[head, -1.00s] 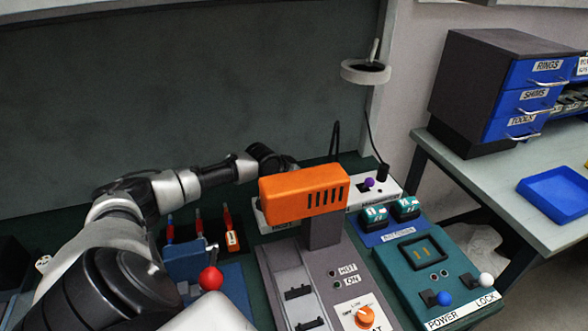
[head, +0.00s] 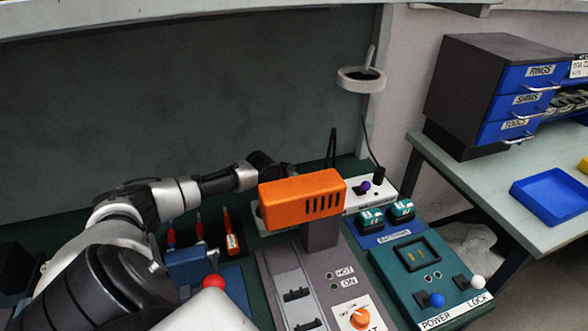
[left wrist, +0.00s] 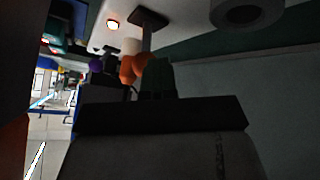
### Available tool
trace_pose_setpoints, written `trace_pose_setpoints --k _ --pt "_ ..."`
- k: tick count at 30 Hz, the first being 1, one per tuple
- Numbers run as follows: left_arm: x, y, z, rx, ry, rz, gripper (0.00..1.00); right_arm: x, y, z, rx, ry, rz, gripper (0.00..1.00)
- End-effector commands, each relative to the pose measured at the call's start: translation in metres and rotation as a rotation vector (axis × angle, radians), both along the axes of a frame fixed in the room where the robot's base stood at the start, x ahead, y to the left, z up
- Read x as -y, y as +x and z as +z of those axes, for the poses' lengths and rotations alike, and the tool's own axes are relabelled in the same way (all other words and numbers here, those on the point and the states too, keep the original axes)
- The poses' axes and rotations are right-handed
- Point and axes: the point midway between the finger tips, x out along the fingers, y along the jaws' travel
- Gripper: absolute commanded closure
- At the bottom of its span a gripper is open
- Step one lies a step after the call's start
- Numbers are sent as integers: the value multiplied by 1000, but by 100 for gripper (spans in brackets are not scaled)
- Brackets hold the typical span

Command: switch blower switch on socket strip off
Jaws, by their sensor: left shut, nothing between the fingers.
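The white socket strip (head: 352,205) lies at the back of the bench, partly hidden behind the orange blower housing (head: 303,198). Its right end shows a purple-knobbed switch (head: 365,187) and a black plug (head: 379,175). My left arm reaches behind the housing, which hides its gripper in the head view. In the left wrist view, the left gripper (left wrist: 158,78) is shut and empty. Its tips are close to an orange knob (left wrist: 128,70); I cannot tell if they touch. A white knob (left wrist: 131,46) and the purple knob (left wrist: 97,65) show beyond. The blower switch's label is not readable.
A ring-shaped lamp (head: 361,80) hangs over the strip's right end. Teal-topped batteries (head: 371,219) and a teal power/lock box (head: 418,265) stand at right front. Red-handled tools (head: 200,227) and a red ball knob (head: 214,282) are left of the housing.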

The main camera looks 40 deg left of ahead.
Motion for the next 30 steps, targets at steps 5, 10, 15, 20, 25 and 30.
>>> trace_pose_setpoints --k 5,10,15,20,25,30 --pt "3 -1 -3 -6 -4 -3 100 0 0 0 0 0 0 42" --pt "3 -1 -3 -7 -4 -4 100 0 0 0 0 0 0 42" --pt "3 -1 3 -6 -4 -3 100 0 0 7 0 0 0 42" --pt "2 -1 12 -4 -3 -3 100 0 0 16 0 0 0 42" --pt "1 -1 15 -2 -2 -2 100 0 0 20 0 0 0 42" --pt "-1 -6 21 -3 2 -1 100 0 0 18 0 0 0 42"
